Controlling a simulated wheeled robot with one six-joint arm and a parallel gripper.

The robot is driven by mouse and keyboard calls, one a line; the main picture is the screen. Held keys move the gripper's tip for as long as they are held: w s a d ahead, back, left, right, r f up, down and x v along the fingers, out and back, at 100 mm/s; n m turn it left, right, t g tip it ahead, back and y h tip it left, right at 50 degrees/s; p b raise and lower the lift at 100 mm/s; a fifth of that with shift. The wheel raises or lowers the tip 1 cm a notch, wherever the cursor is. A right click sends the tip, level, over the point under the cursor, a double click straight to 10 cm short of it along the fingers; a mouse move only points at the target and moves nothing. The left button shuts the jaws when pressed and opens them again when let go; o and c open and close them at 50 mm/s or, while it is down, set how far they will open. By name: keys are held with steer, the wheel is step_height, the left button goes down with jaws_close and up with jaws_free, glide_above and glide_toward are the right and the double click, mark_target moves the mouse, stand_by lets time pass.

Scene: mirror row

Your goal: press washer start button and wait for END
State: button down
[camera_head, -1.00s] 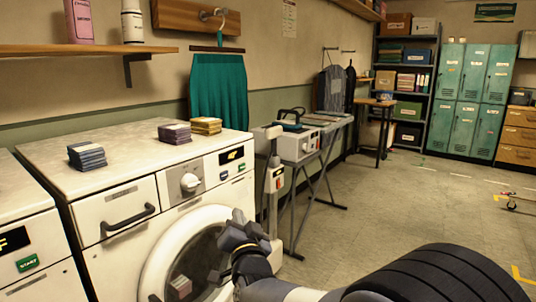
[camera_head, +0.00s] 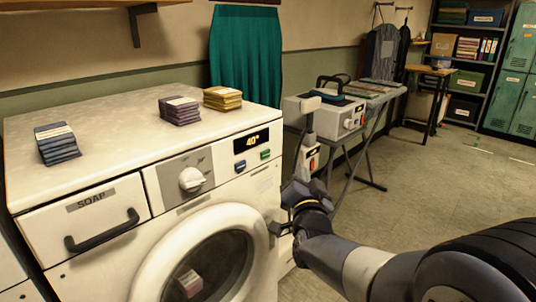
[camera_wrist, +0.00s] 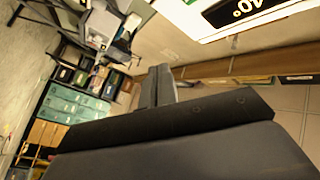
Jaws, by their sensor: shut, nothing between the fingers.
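The white washer (camera_head: 110,230) stands at the left in the head view, with its round door (camera_head: 150,270) shut and a packet showing behind the glass. Its display (camera_head: 247,141) reads 40° in yellow. Below the display are a blue button (camera_head: 240,166) and a green button (camera_head: 265,154); their labels are too small to read. My gripper (camera_head: 275,229) is shut and empty, in front of the washer's right side, below the buttons. In the wrist view the display (camera_wrist: 245,10) shows at the top, and the dark fingers (camera_wrist: 158,85) lie close together.
Blue, purple and yellow packets (camera_head: 56,144) (camera_head: 180,110) (camera_head: 222,98) lie on the washer top. A soap drawer (camera_head: 85,215) and a dial (camera_head: 192,179) are on its front. A folding table with a boxy machine (camera_head: 322,115) stands to the right. The floor (camera_head: 430,205) beyond is open.

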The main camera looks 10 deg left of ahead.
mark_target(270, 152)
steer(key=w+a+p, duration=0.3)
steer(key=w+a, duration=0.2)
steer(key=a, duration=0.2)
steer(key=shift+w, duration=0.2)
steer(key=shift+w+a, duration=0.1)
stand_by(2.1)
steer(key=shift+w+a, duration=0.15)
steer(key=shift+a, duration=0.1)
steer(key=shift+w+a, duration=0.25)
steer(key=shift+a, duration=0.05)
stand_by(0.7)
steer(key=shift+s+d+b, duration=0.1)
steer(key=shift+d+b, duration=0.05)
steer(key=shift+b, duration=0.25)
steer(key=shift+s+d+b, duration=0.4)
steer(key=shift+d, duration=0.1)
